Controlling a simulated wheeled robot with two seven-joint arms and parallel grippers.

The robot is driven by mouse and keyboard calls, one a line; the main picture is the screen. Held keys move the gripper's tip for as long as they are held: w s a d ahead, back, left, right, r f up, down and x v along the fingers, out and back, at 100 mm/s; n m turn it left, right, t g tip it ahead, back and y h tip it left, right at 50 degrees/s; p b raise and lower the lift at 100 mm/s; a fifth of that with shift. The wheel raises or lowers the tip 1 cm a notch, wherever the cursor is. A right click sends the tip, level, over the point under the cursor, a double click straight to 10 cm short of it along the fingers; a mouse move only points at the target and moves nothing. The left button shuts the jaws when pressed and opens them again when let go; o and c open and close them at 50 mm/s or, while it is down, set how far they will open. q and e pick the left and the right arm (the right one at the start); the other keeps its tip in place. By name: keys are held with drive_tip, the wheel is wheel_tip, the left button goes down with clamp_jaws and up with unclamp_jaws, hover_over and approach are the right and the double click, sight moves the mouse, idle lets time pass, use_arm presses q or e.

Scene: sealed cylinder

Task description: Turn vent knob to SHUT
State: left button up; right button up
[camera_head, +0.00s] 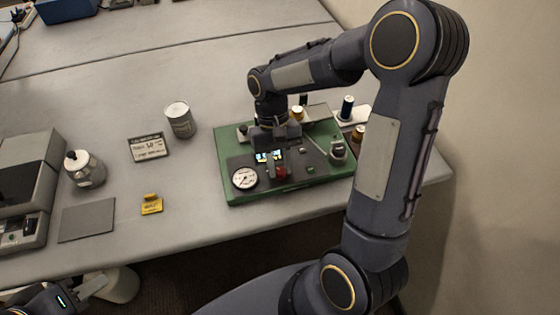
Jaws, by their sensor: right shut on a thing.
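A green box with a dark top panel (234,187) sits near the front edge of the table. A round white gauge (244,178), a small lit display and a red knob (283,173) are on it. My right gripper (272,160) points down onto the panel from above. The knob's pointer and any SHUT marking are too small to read. My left gripper (88,288) is at the bottom left, below the table's front edge and away from the box; its fingertips are unclear.
A white can (179,119), a dark label plate (149,147), a yellow tag stand (151,204), a grey pad (87,220) and a lidded jar (84,168) stand left of the box. Spools (346,107) stand behind it. The table between can and box is clear.

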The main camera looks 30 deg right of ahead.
drive_tip(key=shift+n+h, duration=0.4)
drive_tip(key=shift+n, duration=0.6)
drive_tip(key=o, duration=1)
drive_tip(key=v, duration=0.8)
